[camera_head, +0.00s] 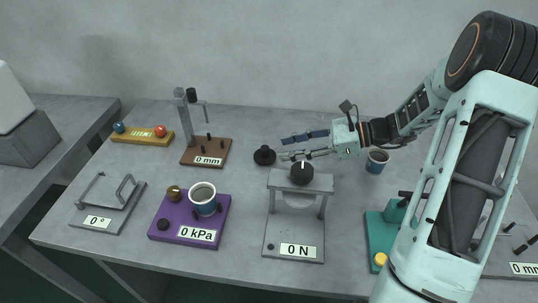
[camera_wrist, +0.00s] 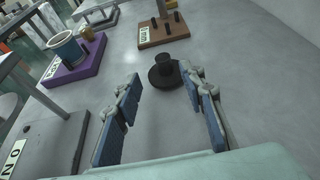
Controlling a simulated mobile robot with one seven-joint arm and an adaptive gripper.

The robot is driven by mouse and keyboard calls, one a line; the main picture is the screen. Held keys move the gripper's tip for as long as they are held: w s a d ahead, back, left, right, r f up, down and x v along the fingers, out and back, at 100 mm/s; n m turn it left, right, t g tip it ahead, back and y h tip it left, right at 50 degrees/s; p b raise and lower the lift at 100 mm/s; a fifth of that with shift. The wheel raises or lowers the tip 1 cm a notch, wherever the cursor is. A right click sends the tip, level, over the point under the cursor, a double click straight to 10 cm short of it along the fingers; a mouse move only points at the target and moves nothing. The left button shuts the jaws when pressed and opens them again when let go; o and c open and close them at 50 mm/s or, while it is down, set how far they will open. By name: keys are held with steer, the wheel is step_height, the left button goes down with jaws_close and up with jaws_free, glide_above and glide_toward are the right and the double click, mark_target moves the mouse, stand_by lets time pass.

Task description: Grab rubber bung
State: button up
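The rubber bung (camera_head: 264,155), a black stepped piece with a wide round base and a narrower top, stands upright on the grey table. It also shows in the wrist view (camera_wrist: 165,74), just beyond my fingertips and in line with the gap between them. My gripper (camera_head: 284,147) comes in from the right, held roughly level, with its fingertips just right of the bung. In the wrist view my gripper (camera_wrist: 163,82) has its blue-padded fingers spread wide with nothing between them. The fingers appear apart from the bung.
The 0 N press (camera_head: 320,245) with a black knob stands just in front of my gripper. The brown 0 mm stand (camera_head: 225,145) is left of the bung. A purple 0 kPa base (camera_head: 222,225) bears a cup (camera_head: 203,200). Another cup (camera_head: 376,162) stands right of my gripper.

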mark_target(265, 147)
steer(key=x, duration=0.2)
steer(key=b+x, duration=0.1)
steer(key=x, duration=0.4)
steer(key=shift+w+a+r, duration=0.1)
steer(key=shift+w+a, duration=0.15)
steer(key=shift+w, duration=0.15)
steer(key=shift+c, duration=0.3)
jaws_close()
